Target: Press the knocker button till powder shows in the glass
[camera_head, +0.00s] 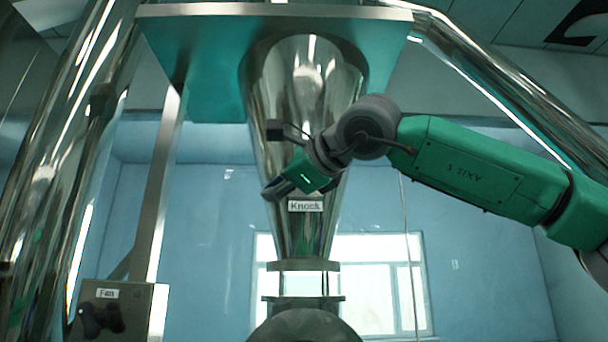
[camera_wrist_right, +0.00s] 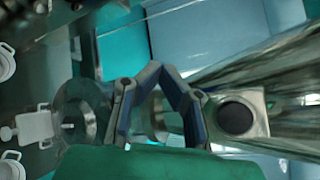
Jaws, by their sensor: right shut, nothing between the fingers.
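The shiny cone hopper (camera_head: 300,85) hangs in the middle of the head view, with a "Knock" label (camera_head: 306,206) low on its front. A short glass section (camera_head: 303,284) sits between two flanges below the cone; it looks clear against the bright window, and I can make out no powder. In the wrist view a dark round button (camera_wrist_right: 237,117) sits on a metal box, right of my fingers and apart from them. My right gripper (camera_head: 270,193) is shut and empty, at the cone's left edge just above the label. It also shows in the wrist view (camera_wrist_right: 163,70). My left gripper is not in view.
A box labelled "Fan" (camera_head: 107,293) stands at lower left. A metal post (camera_head: 165,170) and large shiny pipes (camera_head: 50,190) rise on the left. A slanted pipe (camera_head: 510,85) runs at upper right. Space right of the cone, below my arm, looks free.

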